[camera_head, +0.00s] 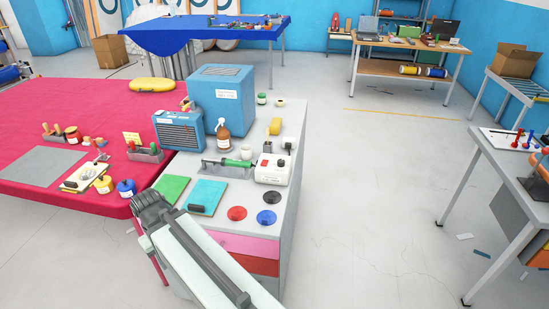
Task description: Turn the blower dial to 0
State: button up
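A white control box (272,170) stands on the grey cabinet top, with a small black knob and a red part on it. It looks like the blower unit, but the knob's markings and setting are too small to read. A hot-air tool with a green handle (238,163) lies in a grey holder just left of the box. My arm rises from the bottom edge to a dark joint in front of the cabinet's left corner, well short of the box. I see no gripper fingers.
The grey cabinet top (282,120) also holds a spray bottle (223,136), blue machines, green and teal mats, and red and blue discs (266,217). A red-covered table (60,105) adjoins on the left. Floor to the right (360,190) is clear.

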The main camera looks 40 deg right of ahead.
aim_at(280, 162)
jog(key=i, duration=0.85)
jog(key=z, duration=0.05)
